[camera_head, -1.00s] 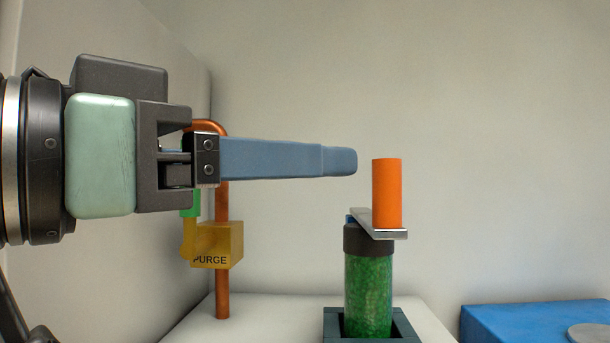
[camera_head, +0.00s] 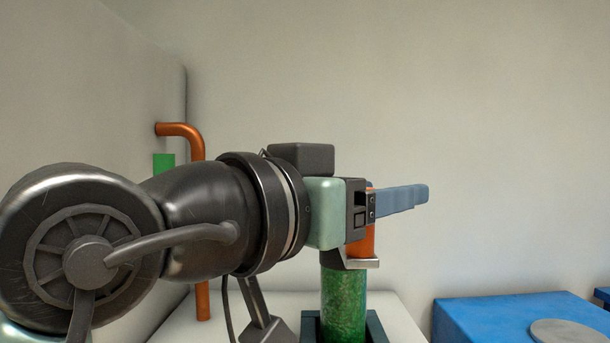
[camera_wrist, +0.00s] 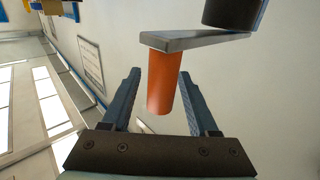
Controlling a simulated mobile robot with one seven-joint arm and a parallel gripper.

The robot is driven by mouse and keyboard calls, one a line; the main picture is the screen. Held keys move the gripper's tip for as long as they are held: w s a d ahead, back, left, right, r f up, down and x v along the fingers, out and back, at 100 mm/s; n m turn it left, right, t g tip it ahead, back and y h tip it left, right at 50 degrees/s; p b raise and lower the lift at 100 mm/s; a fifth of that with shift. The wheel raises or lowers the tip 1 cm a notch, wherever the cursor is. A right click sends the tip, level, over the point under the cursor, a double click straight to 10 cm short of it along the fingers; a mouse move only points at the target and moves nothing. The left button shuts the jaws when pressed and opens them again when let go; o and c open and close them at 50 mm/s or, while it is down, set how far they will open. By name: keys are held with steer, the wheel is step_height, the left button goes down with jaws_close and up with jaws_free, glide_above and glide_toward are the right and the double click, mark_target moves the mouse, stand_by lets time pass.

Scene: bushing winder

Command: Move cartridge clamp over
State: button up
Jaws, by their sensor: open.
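The clamp has an upright orange handle (camera_head: 366,243) on a flat metal arm (camera_head: 361,263). It sits at the top of a cartridge filled with green grains (camera_head: 343,303), which stands in a dark square holder (camera_head: 375,328). In the wrist view the orange handle (camera_wrist: 163,82) lies between the two blue fingers of my gripper (camera_wrist: 160,76), with a gap on each side. The metal arm (camera_wrist: 190,41) runs from it to the dark cap (camera_wrist: 235,12). In the head view my open gripper (camera_head: 424,194) spans the handle's upper part and hides it.
A copper pipe (camera_head: 200,295) with a green patch (camera_head: 164,163) behind it stands at the left, partly behind my arm. A blue block (camera_head: 470,318) with a grey disc (camera_head: 567,331) lies at the lower right.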

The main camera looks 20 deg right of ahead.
steer(key=shift+w+d, duration=0.1)
jaws_close()
stand_by(0.3)
stand_by(1.1)
